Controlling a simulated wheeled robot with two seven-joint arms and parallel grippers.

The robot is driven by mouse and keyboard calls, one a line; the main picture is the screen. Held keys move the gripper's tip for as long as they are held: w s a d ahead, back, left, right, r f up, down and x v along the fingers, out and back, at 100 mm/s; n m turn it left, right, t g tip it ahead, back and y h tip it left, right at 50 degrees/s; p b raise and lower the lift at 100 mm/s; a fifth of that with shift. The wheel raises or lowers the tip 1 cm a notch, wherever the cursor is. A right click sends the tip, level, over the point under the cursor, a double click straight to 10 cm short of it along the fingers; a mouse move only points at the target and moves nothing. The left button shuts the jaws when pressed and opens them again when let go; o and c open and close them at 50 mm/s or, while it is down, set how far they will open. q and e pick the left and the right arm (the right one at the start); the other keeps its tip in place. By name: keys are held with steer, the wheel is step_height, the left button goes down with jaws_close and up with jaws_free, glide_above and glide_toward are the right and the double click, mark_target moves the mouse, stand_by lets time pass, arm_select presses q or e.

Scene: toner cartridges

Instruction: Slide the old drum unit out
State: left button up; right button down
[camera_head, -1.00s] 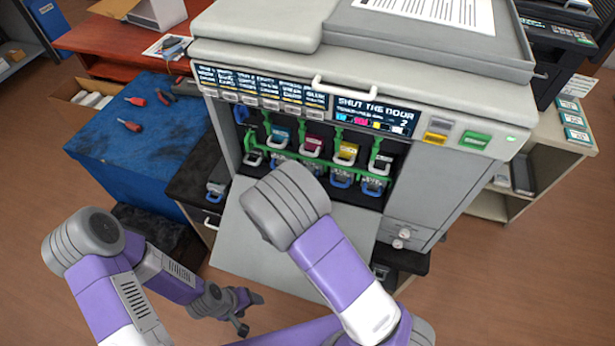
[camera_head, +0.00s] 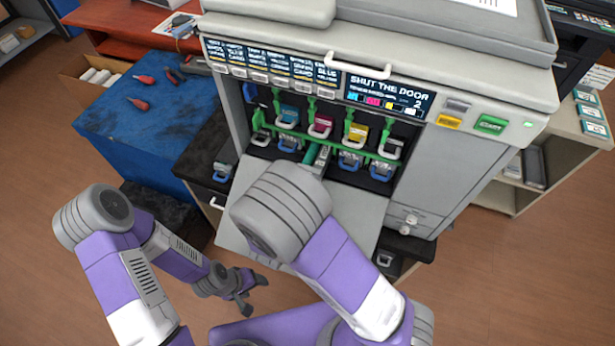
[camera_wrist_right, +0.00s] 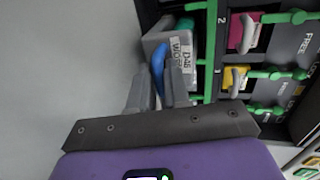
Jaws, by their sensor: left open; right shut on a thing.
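The old drum unit (camera_wrist_right: 180,45) is a grey box with a white worn label and a blue handle (camera_wrist_right: 158,68) in the right wrist view. My right gripper (camera_wrist_right: 160,88) is shut on that handle. In the head view the drum unit (camera_head: 318,157) sticks partly out of the printer's lower row, below the magenta cartridge (camera_head: 320,127); my arm hides its front end and the right gripper. My left gripper (camera_head: 254,292) is open and empty, low over the floor left of my right arm.
The printer's front door (camera_head: 354,210) hangs open below the bay. Other blue-handled drums (camera_head: 351,161) stay in the row. A green bar (camera_head: 340,146) runs across the bay. A blue-topped table (camera_head: 135,125) with red-handled tools stands left.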

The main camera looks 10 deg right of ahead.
steer(key=s+a, duration=0.6)
steer(key=s, duration=0.2)
steer(key=shift+s+b, duration=0.35)
steer(key=shift+b, duration=0.05)
steer(key=c, duration=0.7)
jaws_free()
steer(key=p+v, duration=0.1)
steer(key=v, duration=0.6)
stand_by(1.2)
